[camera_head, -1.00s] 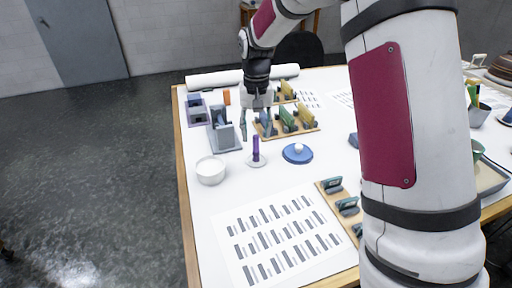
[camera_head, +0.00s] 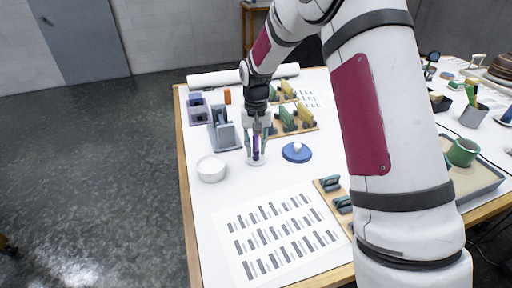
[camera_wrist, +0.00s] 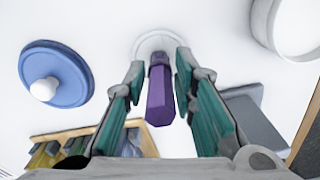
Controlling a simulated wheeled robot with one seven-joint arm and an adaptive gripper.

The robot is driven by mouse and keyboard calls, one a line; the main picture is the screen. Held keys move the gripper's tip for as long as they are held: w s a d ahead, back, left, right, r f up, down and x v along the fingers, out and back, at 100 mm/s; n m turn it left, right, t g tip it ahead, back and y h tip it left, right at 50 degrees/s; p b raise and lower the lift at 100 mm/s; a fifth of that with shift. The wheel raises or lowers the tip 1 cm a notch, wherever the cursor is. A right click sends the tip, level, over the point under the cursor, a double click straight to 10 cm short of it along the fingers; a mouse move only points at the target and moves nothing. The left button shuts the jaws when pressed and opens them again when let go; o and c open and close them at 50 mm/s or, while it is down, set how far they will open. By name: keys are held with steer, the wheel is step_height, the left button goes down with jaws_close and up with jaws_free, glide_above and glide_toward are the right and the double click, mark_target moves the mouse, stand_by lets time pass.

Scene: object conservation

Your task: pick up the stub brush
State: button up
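A purple faceted upright piece, likely the stub brush (camera_head: 256,147), stands on a small white round base (camera_head: 256,160) on the white table. In the wrist view the purple piece (camera_wrist: 160,95) lies between the two teal fingers of my gripper (camera_wrist: 160,64), with a gap on each side. My gripper (camera_head: 256,143) is over it from above, open and not visibly touching it. The fingers partly cover the piece in the head view.
A white bowl (camera_head: 211,168) stands to the left and a blue disc with a white knob (camera_head: 296,153) to the right. A grey stand (camera_head: 224,135) and a wooden rack (camera_head: 303,129) are behind. A printed sheet (camera_head: 281,235) lies in front.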

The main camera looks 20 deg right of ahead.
mark_target(257, 136)
jaws_close()
steer(key=shift+w+r, duration=0.1)
steer(key=shift+r, duration=0.7)
step_height(257, 136, up, 2)
steer(key=shift+d+r+b, duration=0.1)
steer(key=shift+d+b, duration=0.05)
steer(key=shift+b, duration=0.35)
steer(key=s+d+r, duration=0.1)
steer(key=s+d, duration=1)
steer(key=shift+s+b, duration=0.25)
steer(key=shift+b, duration=0.2)
steer(key=shift+r, duration=0.1)
steer(key=shift+o, duration=0.3)
jaws_free()
jaws_close()
